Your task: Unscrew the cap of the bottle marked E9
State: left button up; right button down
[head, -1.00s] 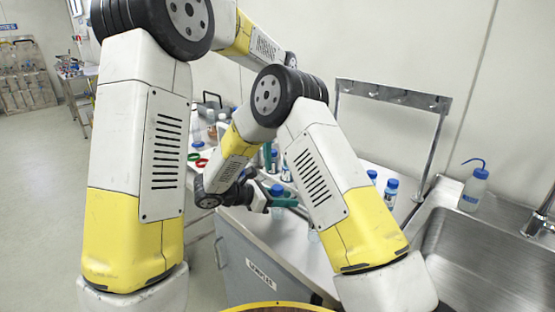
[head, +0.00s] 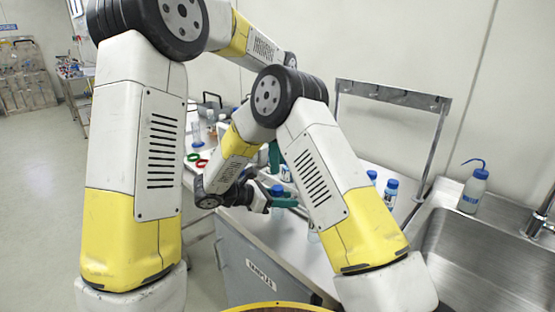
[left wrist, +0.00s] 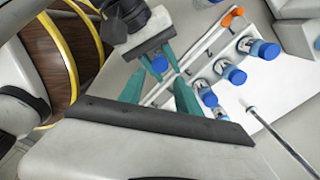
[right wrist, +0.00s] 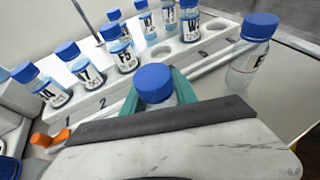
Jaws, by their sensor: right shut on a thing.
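My right gripper (right wrist: 158,95) is shut on a small bottle with a blue cap (right wrist: 153,84). The cap sticks up between the teal fingers; no marking on this bottle is readable. In the head view only a teal part of the left gripper (head: 274,158) shows, above the right one; my arm hides the rest.
A pale rack (right wrist: 125,90) holds several blue-capped bottles with partly readable labels. A separate blue-capped bottle (right wrist: 250,58) stands at the right in the right wrist view. A wash bottle (head: 474,190) stands beside the steel sink (head: 480,250). Red (head: 201,163) and green rings lie on the bench.

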aim_at(277, 188)
pick_arm(q)
jog(key=m, duration=1)
jog(key=shift+f, duration=4)
grip_shut()
jog(key=shift+n, duration=1.7)
jog(key=shift+o, duration=1.3)
grip_release()
